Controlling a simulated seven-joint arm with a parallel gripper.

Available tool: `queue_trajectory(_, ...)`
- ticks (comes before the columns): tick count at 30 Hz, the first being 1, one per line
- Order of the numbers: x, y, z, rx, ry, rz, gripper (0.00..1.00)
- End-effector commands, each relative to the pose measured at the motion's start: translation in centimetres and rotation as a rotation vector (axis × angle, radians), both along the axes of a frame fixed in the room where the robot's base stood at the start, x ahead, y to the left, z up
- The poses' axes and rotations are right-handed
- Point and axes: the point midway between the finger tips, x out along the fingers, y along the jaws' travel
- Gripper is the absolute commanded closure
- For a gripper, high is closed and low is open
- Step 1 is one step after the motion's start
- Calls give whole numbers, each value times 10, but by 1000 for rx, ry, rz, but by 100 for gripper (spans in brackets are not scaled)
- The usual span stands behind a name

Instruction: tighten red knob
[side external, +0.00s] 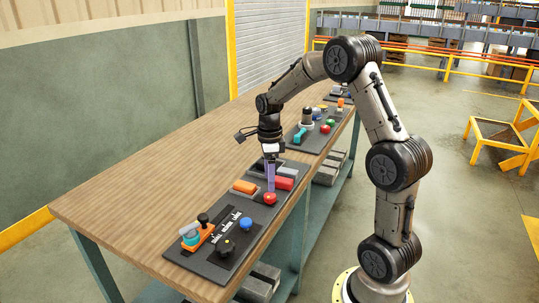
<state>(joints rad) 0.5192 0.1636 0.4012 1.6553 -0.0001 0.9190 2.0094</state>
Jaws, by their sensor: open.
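The red knob (270,198) is a small round red piece near the right edge of a dark panel (257,213) on the wooden bench. My gripper (270,186) points down just above the red knob, with its fingers seen edge-on as a thin purple-grey strip. It is open, though the gap between the fingertips does not show from this side. I cannot tell whether the fingertips touch the knob or stand around it.
A second panel (309,138) lies farther back. The bench's left side is bare.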

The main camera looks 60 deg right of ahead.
Motion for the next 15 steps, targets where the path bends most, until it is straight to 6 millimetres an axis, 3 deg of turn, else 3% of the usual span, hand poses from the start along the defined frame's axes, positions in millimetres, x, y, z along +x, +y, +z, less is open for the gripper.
queue_trajectory(6,1,0,50,-2,-4,0,25)
queue_trajectory(15,0,0,88,-1,-1,0,25)
